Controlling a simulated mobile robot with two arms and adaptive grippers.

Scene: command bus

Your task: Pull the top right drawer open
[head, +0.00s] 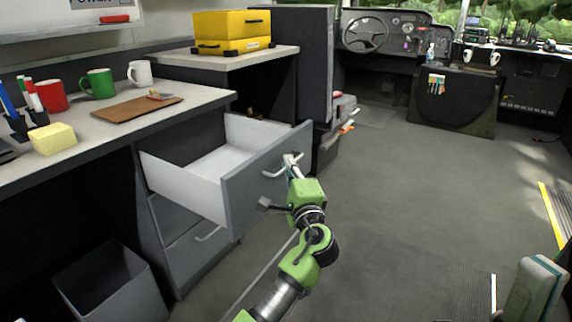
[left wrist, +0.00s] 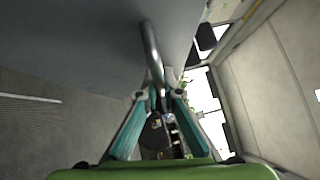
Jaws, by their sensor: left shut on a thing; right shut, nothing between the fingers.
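The top drawer (head: 262,175) of the grey cabinet under the counter stands pulled well out, with its white inside bare where I can see it. Its curved metal handle (head: 272,174) is on the front panel. My left gripper (head: 292,163) is shut on this handle. In the left wrist view the handle bar (left wrist: 152,55) runs down between the teal fingers (left wrist: 158,98), with the grey drawer front beside it. My right gripper is not in view.
A grey bin (head: 110,285) stands at the lower left. Mugs, a wooden board (head: 137,108) and a yellow block (head: 53,138) are on the counter. The floor to the right is largely clear.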

